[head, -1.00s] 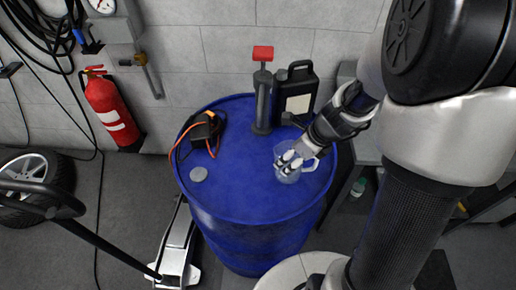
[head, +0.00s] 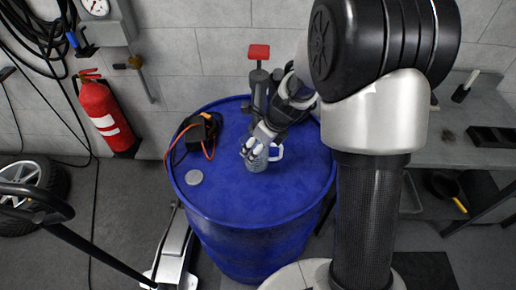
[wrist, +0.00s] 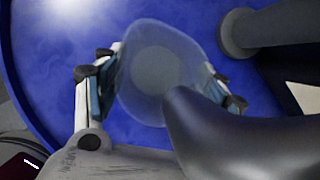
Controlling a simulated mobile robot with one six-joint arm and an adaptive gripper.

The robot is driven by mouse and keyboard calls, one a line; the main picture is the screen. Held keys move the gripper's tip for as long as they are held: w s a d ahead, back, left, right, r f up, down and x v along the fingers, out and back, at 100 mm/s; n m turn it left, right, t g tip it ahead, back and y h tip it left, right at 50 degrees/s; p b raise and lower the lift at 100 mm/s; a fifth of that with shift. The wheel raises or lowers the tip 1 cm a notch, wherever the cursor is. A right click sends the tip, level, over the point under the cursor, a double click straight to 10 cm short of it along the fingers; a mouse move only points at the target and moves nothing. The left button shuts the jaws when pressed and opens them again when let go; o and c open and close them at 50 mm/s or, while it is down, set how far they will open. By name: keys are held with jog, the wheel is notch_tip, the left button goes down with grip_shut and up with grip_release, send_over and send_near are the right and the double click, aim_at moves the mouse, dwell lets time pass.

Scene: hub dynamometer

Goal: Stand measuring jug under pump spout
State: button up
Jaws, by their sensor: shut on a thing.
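The clear measuring jug (head: 255,161) is over the blue drum top, in front of the pump, its handle to the right. My gripper (head: 256,147) is shut on the jug; in the wrist view its fingers (wrist: 158,85) lie on either side of the translucent jug (wrist: 150,70). The dark pump (head: 259,88) with a red handle (head: 259,52) stands just behind; its foot (wrist: 236,36) shows in the wrist view. A dark rounded part (wrist: 205,125) overlaps the jug there; I cannot tell if it is the spout. Whether the jug touches the drum is unclear.
The blue drum (head: 245,205) has free top at its front. A black-and-orange device with cables (head: 205,128) and a grey disc (head: 194,177) lie on its left. A grey bench (head: 460,130) stands right. My arm hides the drum top's back right.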

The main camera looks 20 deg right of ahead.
jog(key=shift+r, duration=0.15)
jog(key=o, duration=1.1)
jog(key=shift+f, duration=0.2)
jog(key=s+r+n+p, duration=0.3)
jog(key=s+r+n, duration=0.1)
jog(key=r, duration=0.5)
jog(key=s+r+n+p, duration=0.3)
jog(key=s+r, duration=0.2)
jog(key=r, duration=0.4)
jog(key=s+r+n+h, duration=0.1)
jog(key=s+r+n, duration=0.1)
jog(key=s+n, duration=0.4)
jog(key=s+r+n, duration=0.3)
jog(key=s+n, duration=0.3)
jog(key=n, duration=0.2)
jog(key=s+r+n+t+h, duration=0.1)
jog(key=s+r+n, duration=0.1)
jog(key=s+n, duration=0.4)
jog(key=shift+s+a+r+n+h, duration=0.15)
jog(key=shift+s+n+h, duration=0.2)
jog(key=shift+n, duration=0.55)
